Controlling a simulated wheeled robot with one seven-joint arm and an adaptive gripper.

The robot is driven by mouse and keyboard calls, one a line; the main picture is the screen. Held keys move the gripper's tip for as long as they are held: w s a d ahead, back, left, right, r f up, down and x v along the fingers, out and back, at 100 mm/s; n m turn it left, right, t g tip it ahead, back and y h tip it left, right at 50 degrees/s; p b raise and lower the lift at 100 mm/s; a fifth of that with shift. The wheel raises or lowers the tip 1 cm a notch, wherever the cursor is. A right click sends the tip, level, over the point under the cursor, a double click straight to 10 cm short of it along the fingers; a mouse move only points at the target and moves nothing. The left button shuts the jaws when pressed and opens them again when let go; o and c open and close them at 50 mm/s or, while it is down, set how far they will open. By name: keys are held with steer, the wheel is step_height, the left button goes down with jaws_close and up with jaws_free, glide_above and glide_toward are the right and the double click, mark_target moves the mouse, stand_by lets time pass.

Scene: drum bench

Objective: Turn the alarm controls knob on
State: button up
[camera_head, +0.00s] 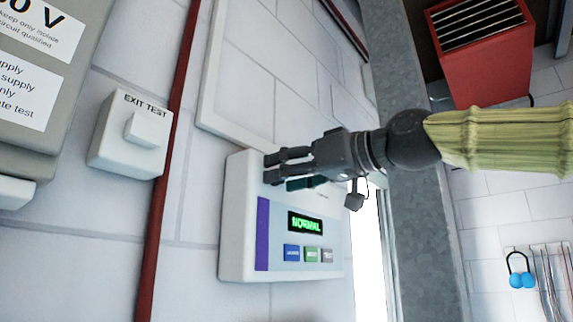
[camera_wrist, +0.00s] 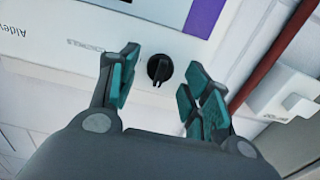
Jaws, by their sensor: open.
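The alarm panel (camera_head: 233,225) is a white wall box with a purple stripe, a green "NORMAL" display (camera_head: 305,222) and a row of small buttons. Its black round knob (camera_wrist: 160,69) shows in the wrist view, with its pointer ridge toward the lower part of the picture. My gripper (camera_wrist: 158,92) is open, with teal finger pads on both sides of the knob's line and the knob beyond the gap, apart from the pads. In the head view my gripper (camera_head: 272,168) is at the upper part of the panel and hides the knob.
An "EXIT TEST" box (camera_head: 130,135) is on the wall to the left, beside a red pipe (camera_head: 165,160). A grey cabinet (camera_head: 45,75) is at far left. A grey post (camera_head: 415,200) stands right of the panel. A red box (camera_head: 480,60) is at upper right.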

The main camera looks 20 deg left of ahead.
steer(key=shift+w+a, duration=0.15)
steer(key=shift+w, duration=0.05)
steer(key=shift+s, duration=0.1)
steer(key=shift+c, duration=0.8)
steer(key=c, duration=0.9)
steer(key=shift+o, duration=0.2)
